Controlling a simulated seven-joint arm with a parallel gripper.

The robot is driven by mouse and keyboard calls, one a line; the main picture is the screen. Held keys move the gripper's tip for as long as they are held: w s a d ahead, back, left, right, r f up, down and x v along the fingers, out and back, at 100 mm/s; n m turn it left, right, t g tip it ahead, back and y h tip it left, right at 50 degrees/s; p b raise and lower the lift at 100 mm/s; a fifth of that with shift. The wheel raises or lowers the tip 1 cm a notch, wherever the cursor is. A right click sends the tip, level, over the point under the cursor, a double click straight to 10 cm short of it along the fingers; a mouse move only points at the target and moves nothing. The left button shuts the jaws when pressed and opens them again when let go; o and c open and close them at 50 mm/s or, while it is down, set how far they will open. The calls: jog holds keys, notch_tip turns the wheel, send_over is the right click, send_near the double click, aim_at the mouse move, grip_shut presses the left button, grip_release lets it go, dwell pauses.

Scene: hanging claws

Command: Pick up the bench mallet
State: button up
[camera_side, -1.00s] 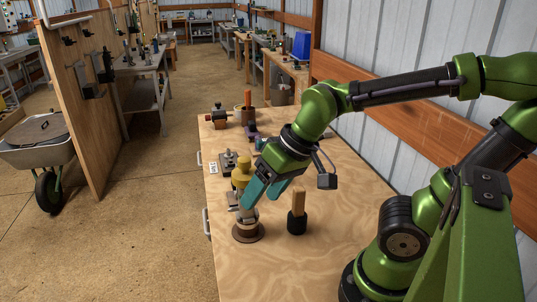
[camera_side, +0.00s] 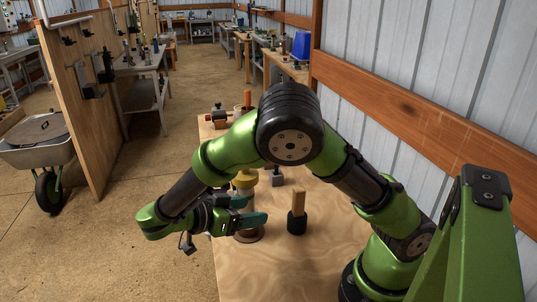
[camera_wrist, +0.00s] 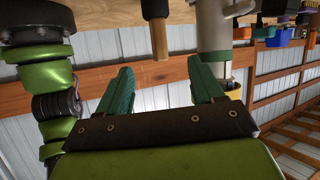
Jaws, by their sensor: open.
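The bench mallet (camera_side: 297,222) stands upright on its dark head on the wooden bench, with its light wooden handle (camera_side: 299,202) pointing up. In the wrist view, which is upside down, the handle (camera_wrist: 159,40) hangs below the dark head (camera_wrist: 154,8), ahead of and between my fingers. My gripper (camera_side: 256,209) is open, with two teal fingers pointing right toward the mallet and a gap between them and it. My gripper (camera_wrist: 160,64) is empty in the wrist view.
A yellow-topped grey cylinder (camera_side: 245,180) stands on a brown round base (camera_side: 250,237) close to my fingers, partly hidden by them. The front bench surface (camera_side: 270,275) is clear.

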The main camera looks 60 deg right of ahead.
aim_at(294, 206)
jog(key=shift+m, duration=0.5)
jog(key=x, duration=1.7)
jog(key=shift+s+r, duration=0.1)
jog(key=shift+s, duration=0.1)
grip_shut()
